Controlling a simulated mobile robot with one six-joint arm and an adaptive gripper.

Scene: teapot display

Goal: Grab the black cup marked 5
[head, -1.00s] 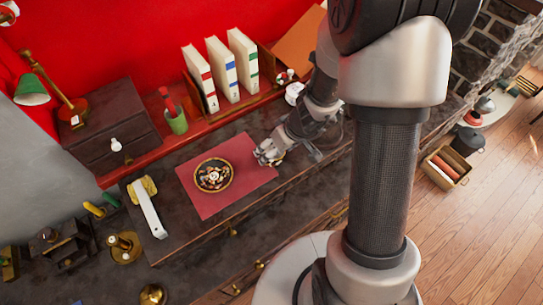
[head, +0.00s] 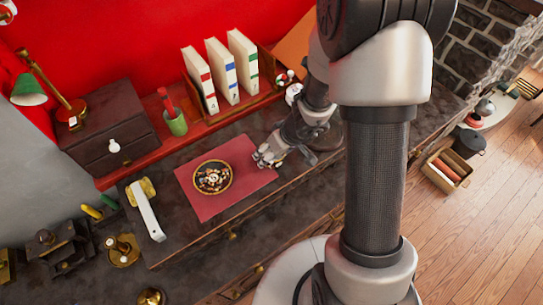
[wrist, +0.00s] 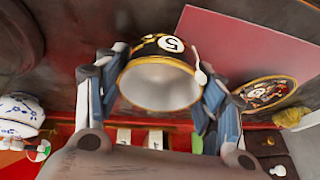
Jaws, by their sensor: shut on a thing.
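The black cup marked 5 (wrist: 160,82) shows in the wrist view, with a gold rim, a white inside and a white disc bearing the 5. My gripper (wrist: 162,66) has a finger on each side of the cup and is shut on it. In the head view my gripper (head: 268,157) is low at the right edge of the red mat (head: 215,207). The cup is hard to make out there.
A dark, gold-rimmed decorated plate (head: 228,188) lies on the mat. A white-handled object (head: 147,210) lies left of it. Behind stand upright books (head: 222,70), a green cup (head: 175,122) and a small dark cabinet (head: 105,125). A blue-and-white pot (wrist: 20,112) shows in the wrist view.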

